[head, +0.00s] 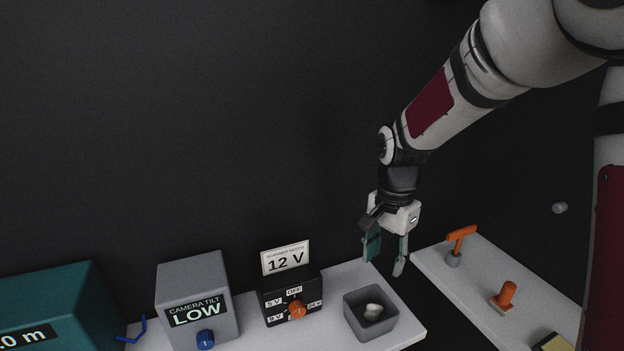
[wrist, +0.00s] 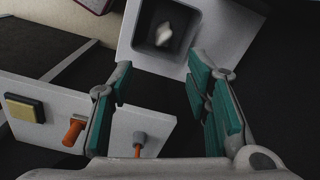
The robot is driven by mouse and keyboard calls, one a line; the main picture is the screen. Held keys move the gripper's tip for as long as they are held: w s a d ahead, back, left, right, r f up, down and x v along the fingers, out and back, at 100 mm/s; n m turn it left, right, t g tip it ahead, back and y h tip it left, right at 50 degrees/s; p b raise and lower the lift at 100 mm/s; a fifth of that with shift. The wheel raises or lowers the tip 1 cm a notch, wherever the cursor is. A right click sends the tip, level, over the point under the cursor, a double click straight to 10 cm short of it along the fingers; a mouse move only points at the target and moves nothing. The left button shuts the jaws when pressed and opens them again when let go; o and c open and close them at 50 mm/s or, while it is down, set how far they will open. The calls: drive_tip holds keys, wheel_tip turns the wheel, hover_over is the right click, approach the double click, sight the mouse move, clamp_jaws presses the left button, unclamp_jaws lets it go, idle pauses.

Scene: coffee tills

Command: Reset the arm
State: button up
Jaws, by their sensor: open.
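My gripper (head: 385,256) hangs from my arm at the right of the head view, its fingers pointing down. It is open and empty, with a clear gap between its teal-padded fingers in the wrist view (wrist: 158,95). It is in the air, near the grey open bin (head: 349,313) and the gap between two pale shelves. A small whitish lump (head: 374,311) lies in the bin. The bin also shows at the top of the wrist view (wrist: 139,40), beyond the fingertips. Nothing is seen touching the fingers.
Left of the bin stand a black 12 V selector box (head: 272,312) with an orange knob, a grey CAMERA TILT box (head: 190,276) with a blue knob, and a teal box (head: 60,292). An orange T-handle (head: 462,233) and an orange plunger (head: 505,295) stand on the right shelf.

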drive_tip(key=s+r+n+t, duration=0.2)
drive_tip(key=s+r+n, duration=0.3)
drive_tip(key=s+r, duration=0.3)
drive_tip(key=s+r+n+t, duration=0.3)
drive_tip(key=s+r+n, duration=0.2)
drive_tip(key=s, duration=0.8)
wheel_tip(320, 180, up, 3)
drive_tip(key=shift+s+d+f+n, duration=0.1)
drive_tip(key=shift+s+d+n, duration=0.1)
drive_tip(key=shift+s+n, duration=0.1)
